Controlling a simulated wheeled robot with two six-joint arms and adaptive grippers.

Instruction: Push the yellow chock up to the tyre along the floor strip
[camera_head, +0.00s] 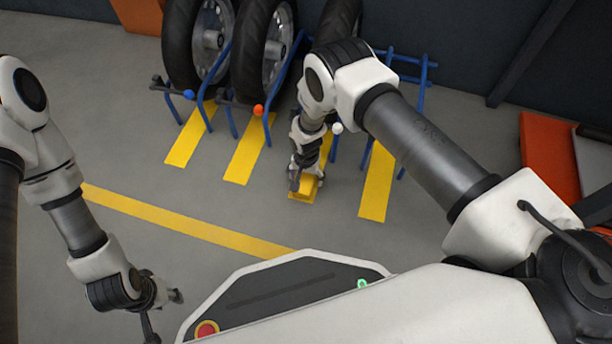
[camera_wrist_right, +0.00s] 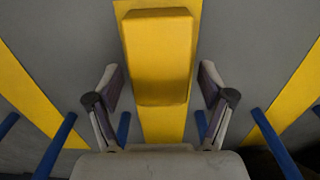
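The yellow chock (camera_head: 307,187) is on the floor on a yellow floor strip (camera_wrist_right: 162,125), which my right arm partly hides in the head view. My right gripper (camera_head: 306,182) is open. In the wrist view its fingers (camera_wrist_right: 160,82) are spread to either side of the chock, with small gaps visible. The third tyre (camera_head: 338,18) is behind my right arm, mostly hidden. My left gripper (camera_head: 166,310) is open and empty at the lower left, far from the chock.
Two more tyred wheels (camera_head: 255,50) stand in blue racks (camera_head: 232,112) to the left. Blue rack posts (camera_wrist_right: 55,146) flank the right gripper. Other yellow strips (camera_head: 378,180) run on both sides. A long yellow line (camera_head: 190,226) crosses the floor. Orange panels (camera_head: 548,150) are at right.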

